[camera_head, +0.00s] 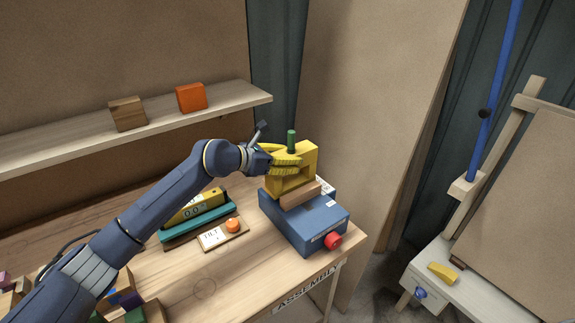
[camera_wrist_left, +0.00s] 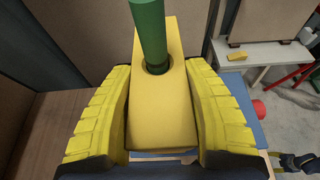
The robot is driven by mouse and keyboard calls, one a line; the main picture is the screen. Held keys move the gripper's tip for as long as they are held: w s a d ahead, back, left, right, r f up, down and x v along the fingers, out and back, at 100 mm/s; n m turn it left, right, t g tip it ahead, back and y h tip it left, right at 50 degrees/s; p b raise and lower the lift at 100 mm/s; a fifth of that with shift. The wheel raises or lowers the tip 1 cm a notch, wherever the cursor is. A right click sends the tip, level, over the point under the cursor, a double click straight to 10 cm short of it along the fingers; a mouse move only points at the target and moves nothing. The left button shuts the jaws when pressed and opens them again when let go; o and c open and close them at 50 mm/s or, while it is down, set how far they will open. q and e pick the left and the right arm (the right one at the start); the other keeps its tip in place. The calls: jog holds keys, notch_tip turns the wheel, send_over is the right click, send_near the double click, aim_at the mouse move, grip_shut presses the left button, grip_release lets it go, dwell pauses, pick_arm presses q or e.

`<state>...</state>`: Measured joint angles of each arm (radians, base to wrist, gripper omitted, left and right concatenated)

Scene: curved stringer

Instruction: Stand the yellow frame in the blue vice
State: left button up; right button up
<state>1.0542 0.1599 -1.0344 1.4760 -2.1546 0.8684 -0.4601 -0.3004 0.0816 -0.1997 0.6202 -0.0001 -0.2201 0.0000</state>
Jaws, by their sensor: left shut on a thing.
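The yellow frame (camera_head: 293,171) stands upright on the blue vice (camera_head: 303,221), behind its wooden jaw piece (camera_head: 300,195). A green peg (camera_head: 291,141) sticks up from the frame's top; in the left wrist view the peg (camera_wrist_left: 149,30) sits in a round hole in the frame (camera_wrist_left: 163,110). My left gripper (camera_head: 285,163) is shut on the frame, its ribbed yellow fingers on either side of it. The frame's lower end is hidden between the vice parts, so I cannot tell how deep it sits. The vice's red knob (camera_head: 333,240) faces front.
A teal-based stand with a yellow display block (camera_head: 194,207) and a card with an orange button (camera_head: 233,226) lie left of the vice. A shelf (camera_head: 70,137) holds a wooden and an orange block. Loose blocks lie front left. A white bench (camera_head: 480,295) is at right.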

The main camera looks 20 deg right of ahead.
pick_arm(q)
jog(key=shift+f, duration=1)
jog(key=shift+f, duration=0.15)
jog(key=o, duration=1.5)
jog(key=shift+a+r, duration=0.2)
jog(key=shift+a, duration=0.05)
jog(key=v, duration=1.1)
jog(key=shift+s+a+r, duration=0.1)
jog(key=shift+s+a, duration=0.1)
